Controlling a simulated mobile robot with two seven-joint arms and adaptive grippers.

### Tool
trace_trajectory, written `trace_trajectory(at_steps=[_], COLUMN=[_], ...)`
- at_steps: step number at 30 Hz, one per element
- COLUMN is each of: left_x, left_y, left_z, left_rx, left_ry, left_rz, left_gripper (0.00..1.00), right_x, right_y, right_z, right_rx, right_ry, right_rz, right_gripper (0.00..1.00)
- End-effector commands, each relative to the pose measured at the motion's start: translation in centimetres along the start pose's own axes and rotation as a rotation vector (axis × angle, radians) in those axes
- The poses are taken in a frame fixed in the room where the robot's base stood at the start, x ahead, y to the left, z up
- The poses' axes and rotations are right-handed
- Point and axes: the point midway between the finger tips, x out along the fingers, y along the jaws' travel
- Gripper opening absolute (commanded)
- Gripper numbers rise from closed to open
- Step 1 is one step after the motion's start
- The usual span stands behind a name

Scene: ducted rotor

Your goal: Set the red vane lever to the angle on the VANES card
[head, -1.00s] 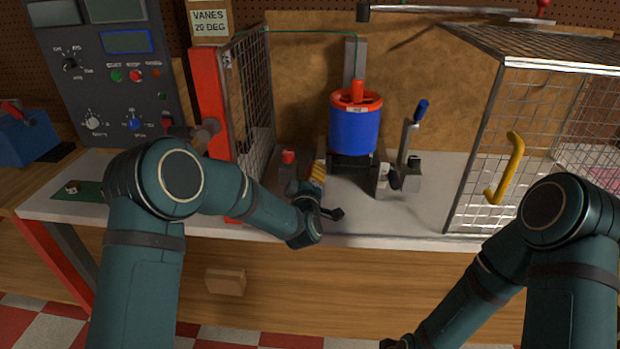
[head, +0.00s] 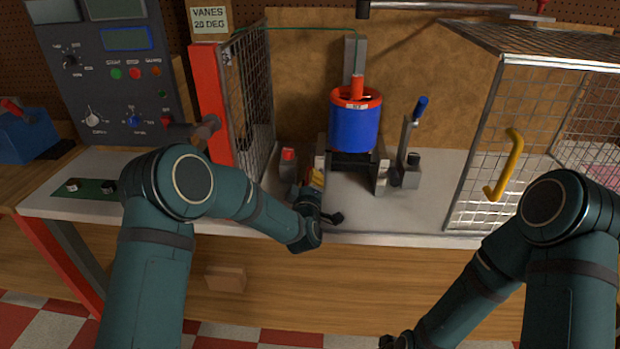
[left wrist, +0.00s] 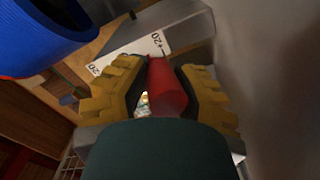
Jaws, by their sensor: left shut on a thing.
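The VANES card (head: 209,19) at the upper left reads 20 DEG. The red vane lever (left wrist: 166,88) shows in the left wrist view, between the yellow finger pads of my left gripper (head: 317,178), which is shut on it. The lever's far end is at the white scale (left wrist: 135,55), close to the +20 mark; another 20 label is at the scale's left end.
A grey block with a red top (head: 288,155) stands just left of my left gripper. A blue-handled crank (head: 413,130) is right of the duct. Mesh panels flank the work area, the right one with a yellow handle (head: 508,165).

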Motion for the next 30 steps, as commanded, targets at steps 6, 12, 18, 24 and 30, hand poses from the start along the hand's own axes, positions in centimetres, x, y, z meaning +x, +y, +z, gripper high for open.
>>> trace_trajectory(at_steps=[6,12,18,24,30], left_x=[-0.1,-0.1,-0.2,-2.0,-6.0], left_y=[-0.6,-0.4,-0.3,-0.3,-0.2], left_z=[0.2,0.1,0.1,0.1,0.1], left_rx=[0.003,0.002,0.002,0.001,0.002], left_ry=[-0.007,-0.005,-0.005,-0.006,-0.008], left_rz=[-0.013,-0.009,-0.008,-0.007,-0.008], left_gripper=[0.57,0.59,0.59,0.59,0.59], right_x=[0.0,0.0,0.0,0.0,0.0], right_y=[0.0,0.0,0.0,0.0,0.0], right_z=[0.0,0.0,0.0,0.0,0.0], right_rx=[0.000,0.000,0.000,0.000,0.000], right_ry=[0.000,0.000,0.000,0.000,0.000], right_rz=[0.000,0.000,0.000,0.000,0.000], right_gripper=[0.47,0.47,0.47,0.47,0.47])
